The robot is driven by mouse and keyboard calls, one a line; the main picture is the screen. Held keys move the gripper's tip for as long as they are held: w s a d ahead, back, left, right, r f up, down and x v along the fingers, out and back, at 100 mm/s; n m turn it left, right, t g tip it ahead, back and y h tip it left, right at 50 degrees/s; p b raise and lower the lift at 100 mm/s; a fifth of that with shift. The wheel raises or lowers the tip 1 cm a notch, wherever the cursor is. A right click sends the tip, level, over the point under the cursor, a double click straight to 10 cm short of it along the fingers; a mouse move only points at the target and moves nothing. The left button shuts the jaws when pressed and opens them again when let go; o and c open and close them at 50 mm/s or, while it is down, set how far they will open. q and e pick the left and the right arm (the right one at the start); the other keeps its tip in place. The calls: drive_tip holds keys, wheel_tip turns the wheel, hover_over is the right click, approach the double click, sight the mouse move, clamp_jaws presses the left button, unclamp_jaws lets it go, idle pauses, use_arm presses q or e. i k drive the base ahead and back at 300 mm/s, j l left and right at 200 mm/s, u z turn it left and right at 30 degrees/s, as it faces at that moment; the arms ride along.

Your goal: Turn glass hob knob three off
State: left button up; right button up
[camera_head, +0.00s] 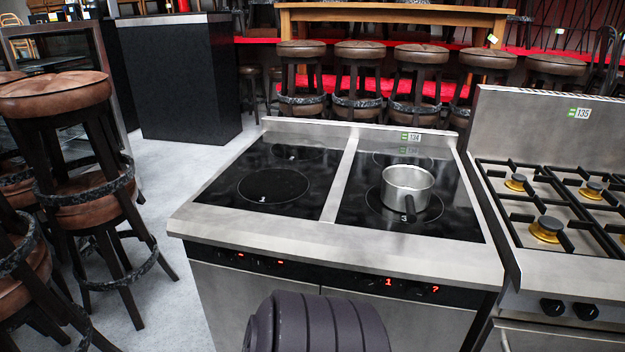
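The glass hob (285,229) stands ahead of me, steel-framed, with two black glass panels split by a steel strip. The left panel (273,186) is bare, with a zone marked 1. A steel saucepan (408,184) with a dark handle sits on the right panel (455,218), on the front zone marked 3. The dark front control strip (337,279) has red displays: dashes on the left (240,255), a 1 (388,282) and an unclear character (435,289) on the right. Dark knobs beside them are too small to read. Neither gripper is in view.
A gas range (556,262) with black grates stands close on the right. Brown-topped stools (66,94) stand at the left and more (358,52) line up behind the hob. A dark ribbed part of mine covers the bottom centre.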

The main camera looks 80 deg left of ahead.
sight(367, 280)
drive_tip(key=u, duration=2.6)
